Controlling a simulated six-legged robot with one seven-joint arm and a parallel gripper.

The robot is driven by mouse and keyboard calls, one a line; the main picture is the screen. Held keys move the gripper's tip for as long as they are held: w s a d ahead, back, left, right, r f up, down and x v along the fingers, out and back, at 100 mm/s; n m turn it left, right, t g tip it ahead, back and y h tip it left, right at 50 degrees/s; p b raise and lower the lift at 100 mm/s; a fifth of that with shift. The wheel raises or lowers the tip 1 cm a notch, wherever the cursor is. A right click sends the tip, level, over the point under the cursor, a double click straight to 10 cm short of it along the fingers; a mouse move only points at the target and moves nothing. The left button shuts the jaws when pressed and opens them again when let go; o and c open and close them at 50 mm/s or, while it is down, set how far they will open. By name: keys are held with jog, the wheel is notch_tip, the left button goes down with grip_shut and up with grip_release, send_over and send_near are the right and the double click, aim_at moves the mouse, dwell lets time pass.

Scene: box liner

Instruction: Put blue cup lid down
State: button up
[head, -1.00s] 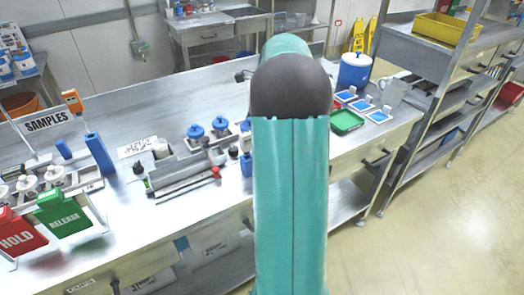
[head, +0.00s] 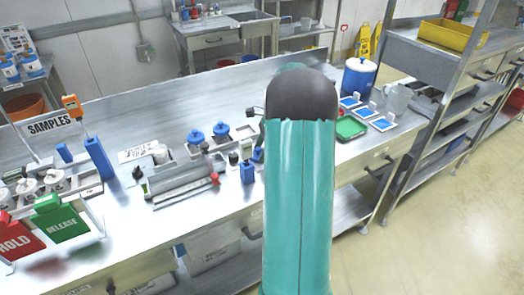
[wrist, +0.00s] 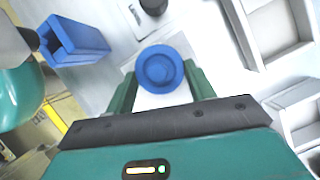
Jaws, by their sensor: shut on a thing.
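A round blue cup lid (wrist: 158,68) sits between the green fingers of my gripper (wrist: 161,76) in the wrist view. My gripper is shut on it. A whitish surface shows below the lid; I cannot tell whether the lid touches it. In the head view my arm hides most of my gripper and the held lid. Two other blue-topped cups stand on the bench, one at left (head: 195,137) and one at right (head: 221,129).
A blue open-topped holder (wrist: 75,42) is left of the lid in the wrist view, and a dark round cap (wrist: 153,5) is beyond it. Grey trays (wrist: 270,30) lie at right. In the head view, a green tray (head: 350,128) and a blue drum (head: 359,78) stand at right.

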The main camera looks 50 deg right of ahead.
jog(key=shift+f, duration=0.25)
jog(key=shift+f, duration=0.15)
jog(key=o, duration=1)
jog(key=shift+c, duration=0.2)
jog(key=v, duration=1.2)
jog(key=shift+r, duration=0.25)
jog(key=shift+s+a, duration=0.1)
jog(key=shift+s, duration=0.05)
